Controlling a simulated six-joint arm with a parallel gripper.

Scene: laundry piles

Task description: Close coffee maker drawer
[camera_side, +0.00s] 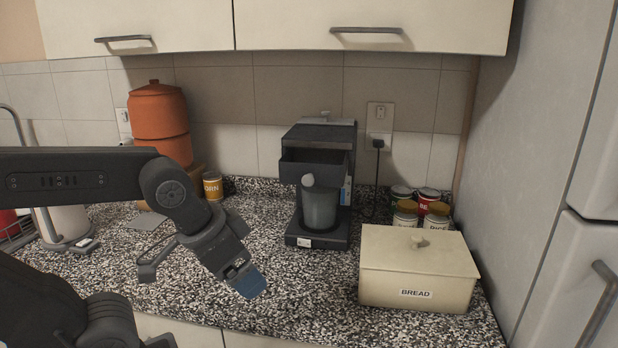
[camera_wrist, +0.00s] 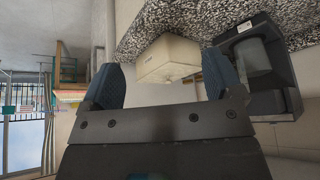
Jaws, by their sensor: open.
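The dark coffee maker (camera_side: 330,135) stands against the tiled wall at the middle of the counter. Its drawer (camera_side: 312,171) is at the upper front and sticks out over the jug (camera_side: 320,207), with a pale round knob on its front. In the wrist view the coffee maker (camera_wrist: 275,103) shows on the right, tilted, beyond one finger. My gripper (camera_side: 248,282) is low over the counter, left of and in front of the coffee maker, apart from it. In the wrist view my gripper (camera_wrist: 160,62) has its two blue fingers spread with nothing between them.
A cream bread box (camera_side: 420,260) stands at the right front, with several cans (camera_side: 428,203) behind it. An orange pot (camera_side: 160,118) is at the back left, near a corn can (camera_side: 213,185). Cupboards hang above. Counter between my gripper and the coffee maker is clear.

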